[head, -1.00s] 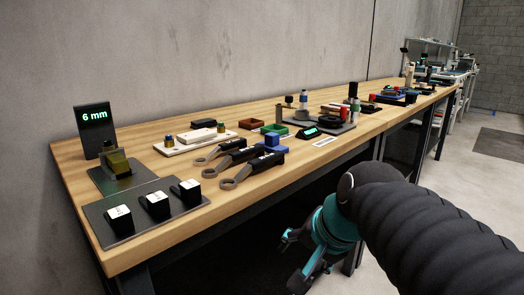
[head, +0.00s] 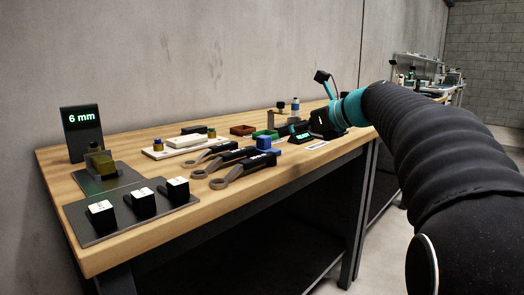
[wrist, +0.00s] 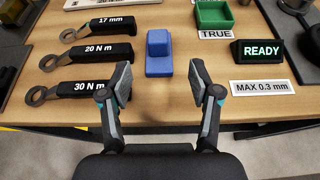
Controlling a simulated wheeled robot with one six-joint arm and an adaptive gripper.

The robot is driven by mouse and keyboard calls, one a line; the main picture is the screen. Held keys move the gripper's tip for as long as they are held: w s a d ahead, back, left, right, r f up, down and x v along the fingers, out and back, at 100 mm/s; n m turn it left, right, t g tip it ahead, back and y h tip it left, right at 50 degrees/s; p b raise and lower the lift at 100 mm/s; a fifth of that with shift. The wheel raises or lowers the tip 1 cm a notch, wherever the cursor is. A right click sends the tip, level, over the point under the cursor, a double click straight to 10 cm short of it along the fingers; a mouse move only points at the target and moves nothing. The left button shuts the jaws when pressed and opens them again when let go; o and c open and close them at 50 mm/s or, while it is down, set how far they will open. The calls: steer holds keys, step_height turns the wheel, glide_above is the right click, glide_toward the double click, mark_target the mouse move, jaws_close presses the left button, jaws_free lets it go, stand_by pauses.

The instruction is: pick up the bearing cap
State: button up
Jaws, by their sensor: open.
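A blue stepped block (wrist: 158,62) lies on the wooden bench; it also shows in the head view (head: 264,144). It may be the bearing cap, but no label on it confirms this. My gripper (wrist: 161,78) is open and empty, with its fingers spread wide in the wrist view. The block appears between and just beyond the fingertips, with no visible contact. In the head view my arm reaches over the bench's front edge from the right.
Wrenches marked 17 mm (wrist: 98,25), 20 N m (wrist: 95,53) and 30 N m (wrist: 78,92) lie left of the block. A green tray (wrist: 213,16), a READY display (wrist: 262,53) and a MAX 0.3 mm label (wrist: 262,87) are to the right. Bare wood surrounds the block.

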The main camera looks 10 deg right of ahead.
mark_target(264, 136)
steer(key=x, duration=1.1)
steer(key=shift+a+b, duration=0.15)
steer(key=shift+b, duration=0.25)
jaws_close()
steer(key=shift+r, duration=0.15)
steer(key=shift+r, duration=0.5)
steer(key=r+p, duration=0.1)
steer(key=r, duration=0.1)
steer(key=d+r+p, duration=0.1)
steer(key=r, duration=0.1)
steer(key=shift+w+d, duration=0.1)
steer(key=shift+w, duration=0.05)
steer(key=w+d+r+p, duration=0.2)
steer(key=d+r, duration=0.4)
steer(key=d, duration=0.4)
steer(key=shift+w+p, duration=0.2)
steer(key=shift+p, duration=0.7)
steer(key=shift+d+f, duration=0.1)
